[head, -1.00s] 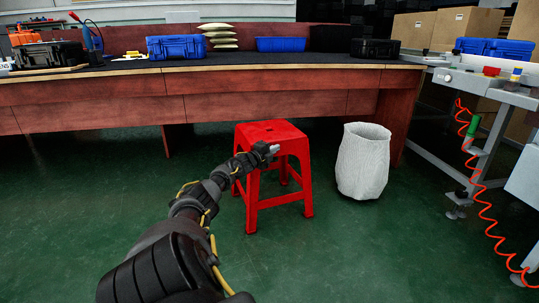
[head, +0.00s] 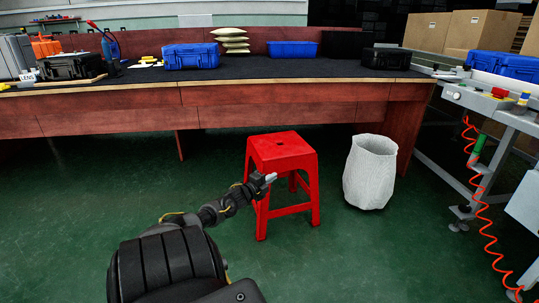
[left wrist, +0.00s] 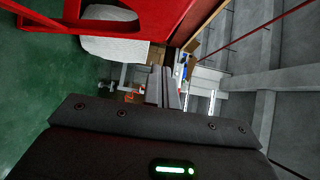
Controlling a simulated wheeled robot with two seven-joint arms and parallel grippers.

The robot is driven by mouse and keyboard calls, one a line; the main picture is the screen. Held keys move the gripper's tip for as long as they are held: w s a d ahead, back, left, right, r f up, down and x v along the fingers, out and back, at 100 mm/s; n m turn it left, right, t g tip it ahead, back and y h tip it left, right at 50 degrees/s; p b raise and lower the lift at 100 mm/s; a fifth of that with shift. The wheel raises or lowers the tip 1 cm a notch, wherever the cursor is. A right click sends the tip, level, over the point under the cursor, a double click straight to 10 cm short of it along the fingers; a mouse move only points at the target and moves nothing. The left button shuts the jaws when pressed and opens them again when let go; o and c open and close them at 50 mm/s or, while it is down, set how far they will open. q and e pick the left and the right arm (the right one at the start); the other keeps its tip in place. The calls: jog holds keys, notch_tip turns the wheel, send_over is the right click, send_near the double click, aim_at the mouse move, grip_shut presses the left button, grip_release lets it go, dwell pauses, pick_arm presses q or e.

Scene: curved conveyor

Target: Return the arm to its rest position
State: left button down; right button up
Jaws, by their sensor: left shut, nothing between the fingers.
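My left arm comes in from the bottom of the head view, bent at its elbow. Its gripper (head: 270,178) is shut and empty, in front of the red stool (head: 282,152) in the picture. I cannot tell how far apart the two are. In the left wrist view the shut fingers (left wrist: 163,88) point away from the camera, with part of the red stool (left wrist: 110,15) at the top left. My right gripper is not in view.
A white basket (head: 369,172) stands on the green floor right of the stool. Behind is a long wooden table (head: 280,108) with blue cases (head: 190,56) and a blue bin (head: 292,48). A metal frame with a red coiled hose (head: 484,220) is at the right.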

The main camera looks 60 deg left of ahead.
pick_arm(q)
jog(key=shift+s+d, duration=0.15)
jog(key=shift+s, duration=0.4)
